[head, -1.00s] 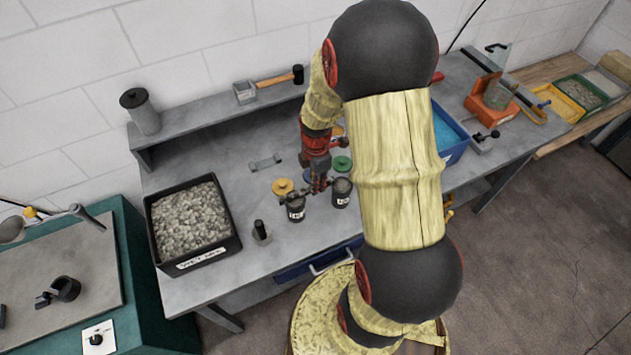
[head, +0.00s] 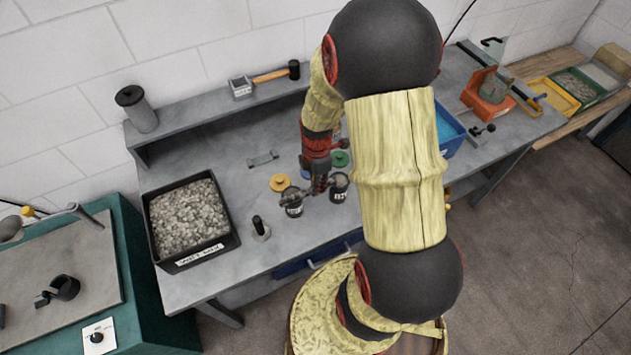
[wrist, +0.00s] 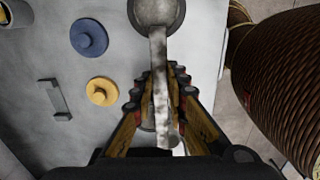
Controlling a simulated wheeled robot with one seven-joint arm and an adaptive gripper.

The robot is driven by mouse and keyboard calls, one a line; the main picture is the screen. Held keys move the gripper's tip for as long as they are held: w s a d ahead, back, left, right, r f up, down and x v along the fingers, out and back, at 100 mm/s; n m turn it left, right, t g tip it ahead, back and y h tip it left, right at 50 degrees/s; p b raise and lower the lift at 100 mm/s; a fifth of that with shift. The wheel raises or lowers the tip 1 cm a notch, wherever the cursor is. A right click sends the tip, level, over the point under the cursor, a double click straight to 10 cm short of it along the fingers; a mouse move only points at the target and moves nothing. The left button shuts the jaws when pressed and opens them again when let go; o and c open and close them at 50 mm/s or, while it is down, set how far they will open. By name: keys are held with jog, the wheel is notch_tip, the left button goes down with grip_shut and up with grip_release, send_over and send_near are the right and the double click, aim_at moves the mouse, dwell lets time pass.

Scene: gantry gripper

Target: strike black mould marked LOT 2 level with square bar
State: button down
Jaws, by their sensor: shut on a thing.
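My gripper (wrist: 162,100) is shut on the square bar (wrist: 158,72), a long mottled grey bar. In the wrist view the bar's far end lies across the top of a round mould (wrist: 172,8) filled with grey mix. A second round shape shows partly between my fingers, below the bar. In the head view my gripper (head: 319,186) is between two black moulds with white labels, a left one (head: 293,205) and a right one (head: 339,190). The label writing is too small to tell which is LOT 2. Whether the bar touches the rim is unclear.
A yellow lid (head: 280,182) and a green lid (head: 340,158) lie behind the moulds; a blue lid (wrist: 89,38) shows in the wrist view.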

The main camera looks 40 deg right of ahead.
jog(key=shift+r, duration=0.15)
jog(key=shift+r+p, duration=2.2)
jog(key=shift+r, duration=0.75)
jog(key=shift+f, duration=0.1)
